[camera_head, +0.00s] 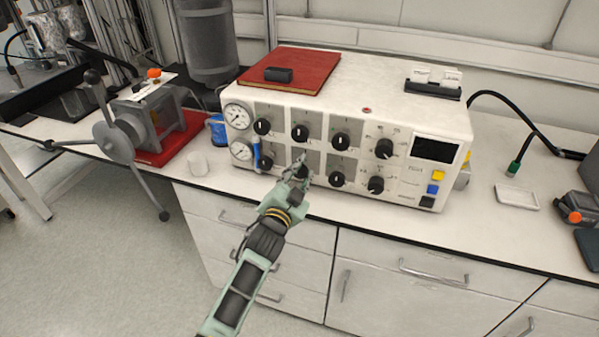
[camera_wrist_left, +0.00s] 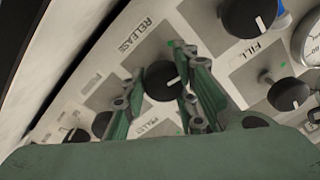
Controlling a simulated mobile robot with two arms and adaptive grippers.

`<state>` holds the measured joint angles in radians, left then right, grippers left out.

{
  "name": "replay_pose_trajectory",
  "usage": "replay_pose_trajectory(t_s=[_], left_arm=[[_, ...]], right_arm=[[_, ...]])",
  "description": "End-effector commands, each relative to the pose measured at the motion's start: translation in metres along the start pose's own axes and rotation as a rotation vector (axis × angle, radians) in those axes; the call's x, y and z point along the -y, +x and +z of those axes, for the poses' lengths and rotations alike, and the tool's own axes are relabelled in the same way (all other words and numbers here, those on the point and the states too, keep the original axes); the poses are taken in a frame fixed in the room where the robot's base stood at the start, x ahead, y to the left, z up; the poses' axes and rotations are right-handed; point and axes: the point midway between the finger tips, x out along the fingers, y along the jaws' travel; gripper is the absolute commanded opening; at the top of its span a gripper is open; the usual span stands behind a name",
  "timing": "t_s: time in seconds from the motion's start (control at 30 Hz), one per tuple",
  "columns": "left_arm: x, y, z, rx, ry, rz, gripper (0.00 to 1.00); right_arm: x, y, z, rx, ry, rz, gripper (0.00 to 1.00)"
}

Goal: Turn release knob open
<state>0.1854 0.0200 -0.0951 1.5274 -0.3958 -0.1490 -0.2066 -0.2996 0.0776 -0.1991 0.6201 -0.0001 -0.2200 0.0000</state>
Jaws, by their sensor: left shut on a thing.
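The release knob (camera_wrist_left: 160,82) is a round black knob with a white pointer line, close to the printed word RELEASE in the left wrist view. My left gripper (camera_wrist_left: 158,98) has its green fingers on both sides of this knob and is shut on it. In the head view my left gripper (camera_head: 300,168) reaches the lower row of knobs on the front of the white control box (camera_head: 350,95) and hides the held knob. My right gripper is in neither view.
Other black knobs sit close by, such as one to the right (camera_head: 337,179) and one above (camera_head: 300,132). Two gauges (camera_head: 238,116) are at the panel's left. A red book (camera_head: 290,70) lies on top. The counter front (camera_head: 400,225) has drawers with handles.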

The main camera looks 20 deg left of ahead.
Motion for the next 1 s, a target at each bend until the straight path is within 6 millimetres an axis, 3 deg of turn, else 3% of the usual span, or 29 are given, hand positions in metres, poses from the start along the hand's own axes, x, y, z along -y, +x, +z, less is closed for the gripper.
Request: replay_pose_trajectory(t_s=[0.03,0.5,1.0], left_arm=[[-0.009,-0.002,0.004,0.013,-0.049,0.015,0.01],[-0.009,-0.003,0.000,0.016,-0.467,0.015,0.01],[-0.009,-0.002,-0.001,0.017,-0.692,0.014,0.01]], right_arm=[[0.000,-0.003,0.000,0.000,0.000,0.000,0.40],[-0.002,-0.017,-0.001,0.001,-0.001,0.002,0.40],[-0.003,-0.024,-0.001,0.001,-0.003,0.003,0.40]])
